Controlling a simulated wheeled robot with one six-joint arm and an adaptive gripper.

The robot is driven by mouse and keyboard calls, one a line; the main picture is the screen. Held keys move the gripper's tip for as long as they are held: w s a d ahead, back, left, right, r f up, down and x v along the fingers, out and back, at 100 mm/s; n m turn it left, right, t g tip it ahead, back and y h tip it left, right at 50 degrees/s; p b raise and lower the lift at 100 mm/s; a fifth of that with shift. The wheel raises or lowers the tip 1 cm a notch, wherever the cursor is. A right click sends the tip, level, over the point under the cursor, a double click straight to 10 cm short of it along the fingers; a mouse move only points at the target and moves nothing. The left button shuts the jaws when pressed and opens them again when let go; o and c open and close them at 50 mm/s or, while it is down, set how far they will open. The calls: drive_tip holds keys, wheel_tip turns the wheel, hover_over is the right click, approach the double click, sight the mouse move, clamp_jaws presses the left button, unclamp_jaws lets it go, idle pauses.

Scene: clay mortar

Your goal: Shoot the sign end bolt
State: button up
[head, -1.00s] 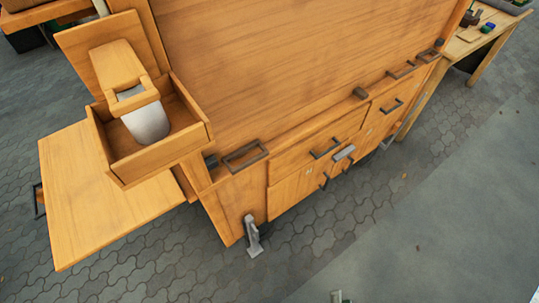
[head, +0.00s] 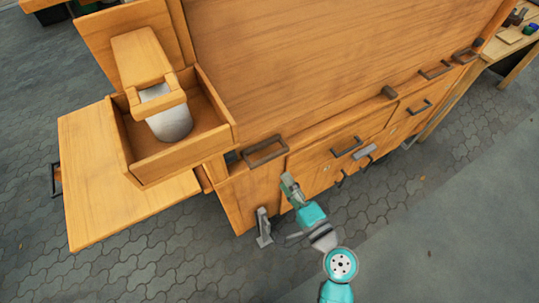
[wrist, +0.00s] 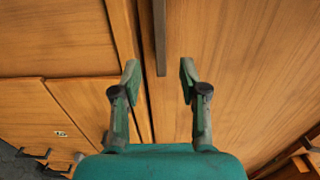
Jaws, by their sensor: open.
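My gripper (head: 290,186) is in front of the left end of the wooden cart's front, below a dark rectangular handle (head: 265,151). In the wrist view my gripper (wrist: 159,76) is open and empty, its two green fingertips apart. A dark bar (wrist: 160,38) runs down between and just beyond the fingertips, against the wood; I cannot tell whether they touch. A grey metal piece (head: 365,153) sits on the cart front, under a drawer handle (head: 348,147). A small dark block (head: 388,92) sits on the upper ledge. I cannot tell which piece is the sign end bolt.
An open wooden box (head: 182,158) with a wood-framed white container (head: 172,122) stands at the cart's left end, above a side shelf (head: 90,200). A grey metal leg (head: 263,228) stands by the lower left corner. Paving (head: 455,165) at the front right is clear.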

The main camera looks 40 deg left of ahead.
sight(271, 160)
drive_tip(key=x, duration=0.9)
drive_tip(key=shift+w+a, duration=0.2)
drive_tip(key=shift+a, duration=0.15)
clamp_jaws()
